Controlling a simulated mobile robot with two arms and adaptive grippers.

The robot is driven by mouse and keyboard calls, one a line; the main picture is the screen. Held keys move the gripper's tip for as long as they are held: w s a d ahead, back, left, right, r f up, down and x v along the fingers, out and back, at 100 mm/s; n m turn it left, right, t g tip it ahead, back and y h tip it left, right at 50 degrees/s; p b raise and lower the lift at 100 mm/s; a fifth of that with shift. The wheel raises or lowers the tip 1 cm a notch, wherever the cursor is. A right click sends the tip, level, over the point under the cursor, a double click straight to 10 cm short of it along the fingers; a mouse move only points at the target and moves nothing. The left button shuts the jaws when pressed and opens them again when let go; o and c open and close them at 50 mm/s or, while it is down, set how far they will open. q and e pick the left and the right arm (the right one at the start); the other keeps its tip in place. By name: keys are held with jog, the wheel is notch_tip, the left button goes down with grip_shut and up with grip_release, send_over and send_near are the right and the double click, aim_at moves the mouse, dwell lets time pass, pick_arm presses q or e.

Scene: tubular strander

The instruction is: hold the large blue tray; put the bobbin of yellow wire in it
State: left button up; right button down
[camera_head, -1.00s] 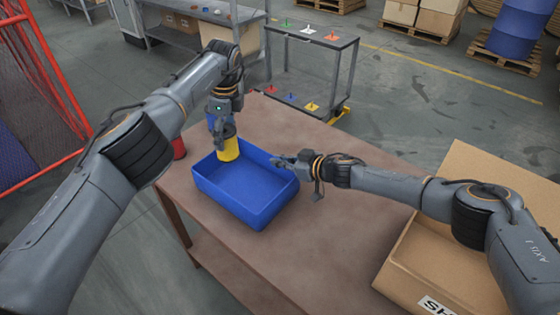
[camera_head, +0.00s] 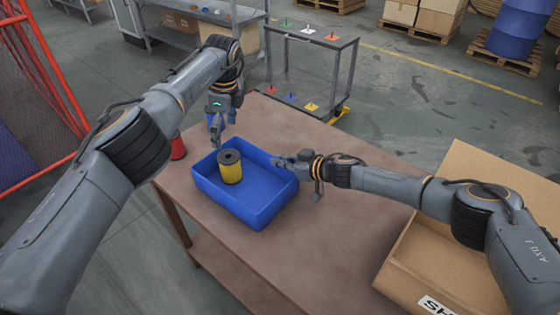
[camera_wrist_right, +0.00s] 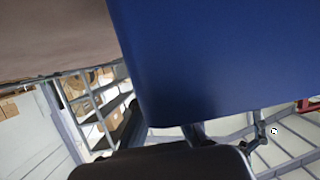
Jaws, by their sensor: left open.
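The large blue tray (camera_head: 245,207) sits on the brown table. The bobbin of yellow wire (camera_head: 231,173) stands upright inside it, near the back left, its dark top flange facing up. My left gripper (camera_head: 217,143) is open and empty, just above and behind the bobbin, apart from it. My right gripper (camera_head: 284,163) is shut on the tray's rim at the back right corner. In the right wrist view the tray's blue wall (camera_wrist_right: 215,60) fills the upper part, close to a dark finger; the fingertips' contact is partly hidden.
A red bobbin (camera_head: 178,149) stands at the table's left edge, partly behind my left arm. An open cardboard box (camera_head: 410,265) is at the right. A rack (camera_head: 308,70) with coloured pieces stands behind the table (camera_head: 330,215), which is clear in front.

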pick_arm(q)
notch_tip(320, 180, up, 11)
jog(key=d, duration=0.1)
jog(key=shift+s, duration=0.15)
jog(key=shift+d+f, duration=0.1)
pick_arm(e)
jog(key=c, duration=1.4)
grip_release()
jog(key=shift+c, duration=0.2)
jog(key=v, duration=1.2)
